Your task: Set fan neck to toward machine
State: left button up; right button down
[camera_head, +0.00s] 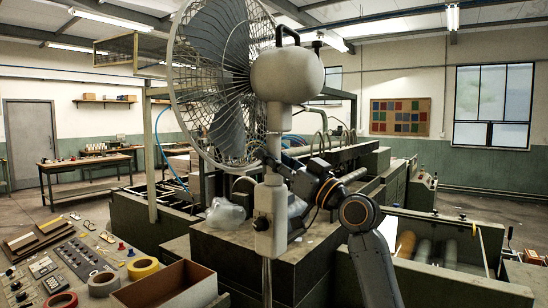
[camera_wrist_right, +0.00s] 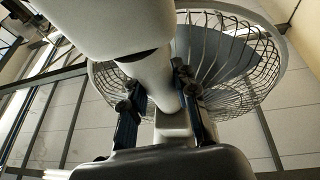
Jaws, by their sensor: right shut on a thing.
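A standing fan has a wire cage (camera_head: 222,85), a cream motor housing (camera_head: 287,76) and a pale neck (camera_head: 278,118) on a lower post (camera_head: 270,222). The cage faces left and away from me, with the housing on its right. My right gripper (camera_head: 272,166) reaches in from the right and is shut on the fan neck below the housing. In the wrist view the two dark fingers (camera_wrist_right: 160,108) stand on either side of the neck (camera_wrist_right: 155,75), under the housing (camera_wrist_right: 105,25). The green-grey machine (camera_head: 255,245) stands behind the fan. My left gripper is not in view.
A control panel (camera_head: 75,262) with tape rolls (camera_head: 143,267) and an open cardboard box (camera_head: 170,288) fill the lower left. Crumpled clear plastic (camera_head: 226,213) lies on the machine top. Workbenches (camera_head: 85,165) stand far left, with open floor before them.

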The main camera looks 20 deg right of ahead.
jog(key=shift+a+r+m+t+h+p, duration=0.1)
jog(key=shift+m+t+h+p, duration=0.55)
jog(key=shift+h, duration=0.5)
jog(key=shift+r+m+t+h+p, duration=0.1)
jog(key=shift+m+t+h+p, duration=0.35)
jog(key=shift+m+h+p, duration=0.5)
jog(key=t+h+p, duration=0.1)
jog(key=h, duration=0.2)
jog(key=shift+m, duration=0.4)
jog(key=m+h, duration=0.1)
jog(key=h, duration=0.1)
jog(key=shift+f+m+h, duration=0.1)
jog(key=shift+m+h, duration=0.2)
jog(key=shift+f+m+h, duration=0.1)
jog(key=shift+m+h, duration=0.5)
jog(key=shift+h, duration=0.7)
jog(key=shift+m+h, duration=0.6)
jog(key=shift+h, duration=1)
jog(key=c, duration=1)
grip_release()
jog(key=shift+s, duration=0.15)
